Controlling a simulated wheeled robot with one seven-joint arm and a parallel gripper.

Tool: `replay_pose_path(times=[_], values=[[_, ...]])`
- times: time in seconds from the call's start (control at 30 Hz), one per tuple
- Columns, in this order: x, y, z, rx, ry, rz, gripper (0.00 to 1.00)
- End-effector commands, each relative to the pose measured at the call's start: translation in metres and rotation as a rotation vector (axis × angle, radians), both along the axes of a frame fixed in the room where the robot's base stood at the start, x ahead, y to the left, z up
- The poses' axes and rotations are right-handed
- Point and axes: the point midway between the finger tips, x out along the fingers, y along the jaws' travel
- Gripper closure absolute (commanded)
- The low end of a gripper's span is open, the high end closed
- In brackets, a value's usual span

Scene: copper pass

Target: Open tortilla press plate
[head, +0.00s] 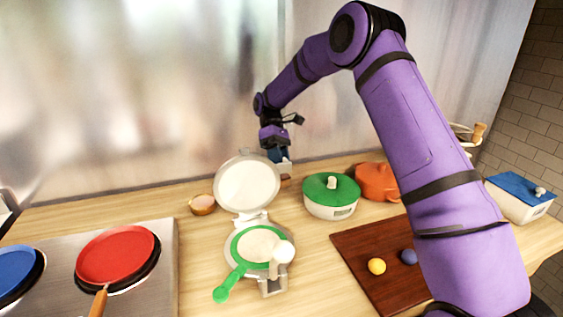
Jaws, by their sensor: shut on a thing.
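The tortilla press stands open on the wooden counter. Its round pale upper plate (247,184) is tilted up and back from the hinge. Its lower plate (284,268) lies flat in front, with a green-rimmed round piece with a green handle (230,284) over it. A white knob (283,252) stands at the right of the lower plate. My gripper (284,160) is at the upper right edge of the raised plate, pointing down and shut on that plate's edge. The fingertips are small and partly hidden, so the exact contact does not show.
A green-lidded pot (331,193) and an orange pot (376,181) stand right of the press. A brown board (362,265) holds a yellow and a blue ball. A red pan (117,255) sits on the left cooktop. A small bowl (202,205) is left of the plate.

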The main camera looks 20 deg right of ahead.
Motion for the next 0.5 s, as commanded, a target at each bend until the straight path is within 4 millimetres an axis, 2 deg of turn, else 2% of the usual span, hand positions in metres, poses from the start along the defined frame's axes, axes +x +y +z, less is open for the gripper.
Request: replay_pose_path(times=[0.03,0.5], values=[[0.003,-0.008,-0.014,-0.012,0.037,-0.007,1.00],[0.015,-0.009,-0.023,-0.013,0.183,-0.007,1.00]])
